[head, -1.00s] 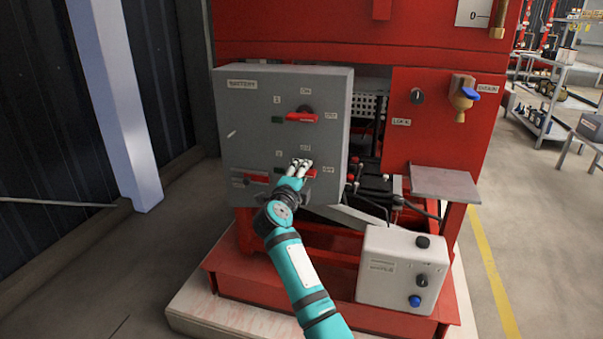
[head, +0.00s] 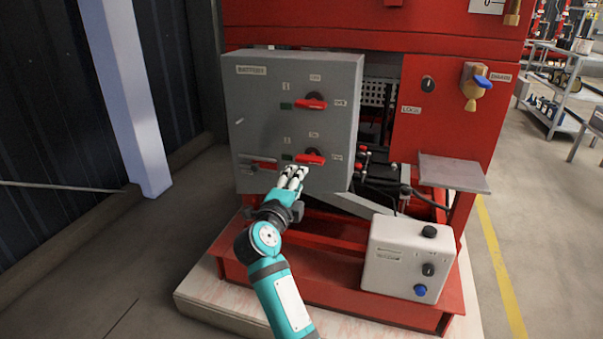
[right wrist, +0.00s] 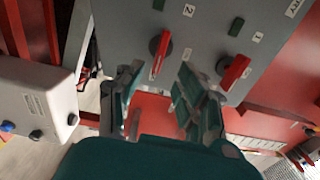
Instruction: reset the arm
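My right gripper (head: 293,174) is just below and left of the lower red-handled switch (head: 309,157) on the grey battery box (head: 252,120). Its fingers are apart, with nothing visible between them. In the right wrist view the gripper (right wrist: 158,95) points at the box's face, with the lower switch (right wrist: 160,52), marked 2, ahead of the fingers. The upper red-handled switch (head: 311,102) is above it in the head view; it also shows in the right wrist view (right wrist: 235,72). My left gripper is not in view.
A white control box (head: 407,262) with knobs and a blue button stands low on the right. A grey shelf plate (head: 453,174) and a drain valve (head: 472,88) with a blue handle are on the red pump housing. Open floor lies left of the red base.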

